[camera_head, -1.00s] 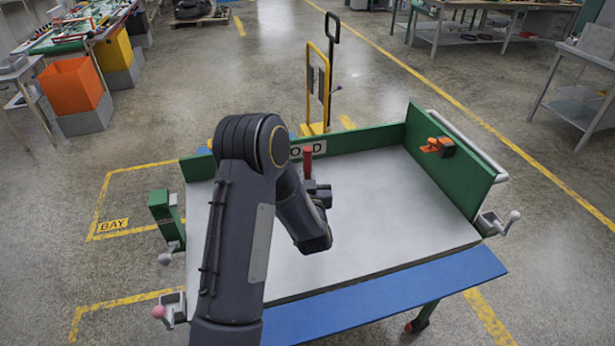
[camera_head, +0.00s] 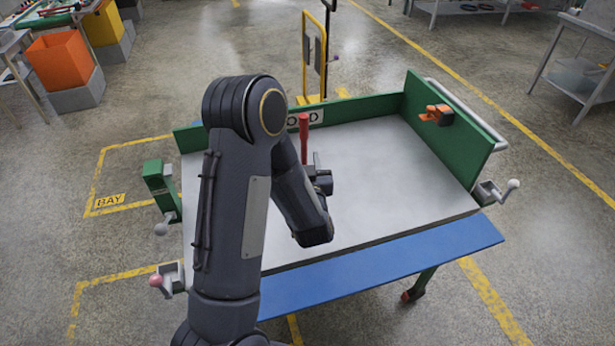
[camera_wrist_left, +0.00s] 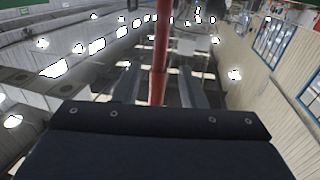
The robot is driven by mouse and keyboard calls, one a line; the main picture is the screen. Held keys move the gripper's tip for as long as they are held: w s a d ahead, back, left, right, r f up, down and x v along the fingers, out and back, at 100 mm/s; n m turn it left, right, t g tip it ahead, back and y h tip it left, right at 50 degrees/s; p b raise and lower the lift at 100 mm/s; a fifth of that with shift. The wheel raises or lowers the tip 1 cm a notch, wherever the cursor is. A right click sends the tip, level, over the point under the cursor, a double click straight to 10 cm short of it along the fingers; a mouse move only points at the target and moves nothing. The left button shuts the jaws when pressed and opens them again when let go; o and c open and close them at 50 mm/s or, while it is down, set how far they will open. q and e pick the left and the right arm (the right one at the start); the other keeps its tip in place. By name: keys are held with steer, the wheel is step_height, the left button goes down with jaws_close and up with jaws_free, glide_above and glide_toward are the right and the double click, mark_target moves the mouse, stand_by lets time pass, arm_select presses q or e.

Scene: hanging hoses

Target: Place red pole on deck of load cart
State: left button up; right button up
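The red pole (camera_head: 304,138) stands upright over the rear of the load cart's pale grey deck (camera_head: 400,190), in front of the sign. Its lower end is at or close to the deck, partly hidden by my gripper. My left gripper (camera_head: 317,165) is low over the deck just in front of the pole. In the wrist view the pole (camera_wrist_left: 159,60) shows between the two spread fingers (camera_wrist_left: 160,88), with a gap on each side, so the gripper looks open. My right gripper is not in view.
The cart has green walls (camera_head: 450,130), an orange latch (camera_head: 437,115) and a blue front board (camera_head: 390,268). A yellow frame (camera_head: 314,55) stands behind it. An orange bin (camera_head: 60,60) is at the upper left. The deck's right half is clear.

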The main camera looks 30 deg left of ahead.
arm_select(q)
steer(key=s+d+r+m+g+h+b, duration=0.1)
steer(key=s+d+r+h, duration=0.25)
steer(key=d+h, duration=0.25)
steer(key=s+d+r+m+g+h, duration=0.1)
steer(key=s+d+r+h, duration=0.1)
steer(key=s+d+h, duration=0.35)
steer(key=s+d+m+g+h, duration=0.1)
steer(key=s+g, duration=0.2)
steer(key=s, duration=0.6)
steer(key=s+d+m+g+h, duration=0.1)
steer(key=s+m+g+h, duration=0.1)
steer(key=s, duration=0.7)
steer(key=shift+s+d+f+m+g, duration=0.2)
steer(key=shift+s+d+m+g, duration=0.1)
steer(key=shift+g, duration=0.6)
